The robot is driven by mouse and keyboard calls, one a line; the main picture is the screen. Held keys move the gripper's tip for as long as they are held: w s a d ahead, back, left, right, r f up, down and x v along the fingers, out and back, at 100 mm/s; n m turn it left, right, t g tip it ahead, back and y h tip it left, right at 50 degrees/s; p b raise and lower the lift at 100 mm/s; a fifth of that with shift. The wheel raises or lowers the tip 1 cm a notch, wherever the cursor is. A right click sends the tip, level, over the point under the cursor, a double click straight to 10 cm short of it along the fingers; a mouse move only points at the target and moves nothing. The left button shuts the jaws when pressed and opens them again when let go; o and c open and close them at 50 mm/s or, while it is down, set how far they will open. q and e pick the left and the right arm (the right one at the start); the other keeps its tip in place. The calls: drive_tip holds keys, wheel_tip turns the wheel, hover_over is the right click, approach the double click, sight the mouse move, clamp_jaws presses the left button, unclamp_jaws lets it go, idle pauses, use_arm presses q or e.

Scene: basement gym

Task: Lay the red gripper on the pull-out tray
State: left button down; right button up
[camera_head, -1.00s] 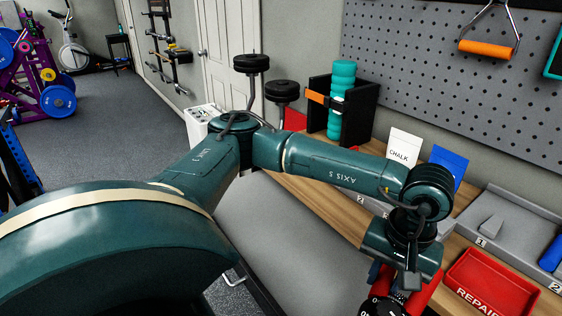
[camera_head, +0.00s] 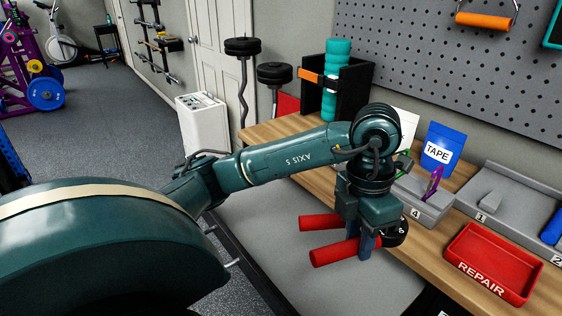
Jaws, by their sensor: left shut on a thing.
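The red gripper (camera_head: 328,254) is a hand gripper with two red handles and a dark round part at its right end. My left gripper (camera_head: 367,246) is shut on it, with the fingers pointing down near the middle of the red gripper. The handles point left, over the grey pull-out tray (camera_head: 290,280) at the front of the bench. The dark round end reaches toward the wooden bench edge. Whether the red gripper touches the tray cannot be told. My right gripper is not in view.
The wooden bench (camera_head: 425,250) holds a red REPAIR bin (camera_head: 497,262), grey numbered trays (camera_head: 515,205), a blue TAPE pouch (camera_head: 440,152) and a black rack (camera_head: 350,95) with a teal roller. The grey tray's left part is clear.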

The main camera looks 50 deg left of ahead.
use_arm(q)
drive_tip(key=shift+f+n, duration=0.1)
drive_tip(key=shift+n, duration=0.2)
hover_over(337, 282)
drive_tip(key=s+d, duration=0.2)
drive_tip(key=d, duration=0.1)
wheel_tip(337, 282, down, 13)
drive_tip(key=shift+d+f, duration=0.1)
drive_tip(key=shift+f, duration=0.05)
drive_tip(key=w+a, duration=0.1)
drive_tip(key=w+a+f, duration=0.1)
drive_tip(key=a, duration=0.1)
drive_tip(key=shift+a, duration=0.25)
drive_tip(key=shift+f, duration=0.25)
drive_tip(key=shift+f, duration=0.2)
drive_tip(key=c, duration=1.2)
unclamp_jaws()
drive_tip(key=shift+o, duration=0.2)
drive_tip(key=shift+r, duration=0.1)
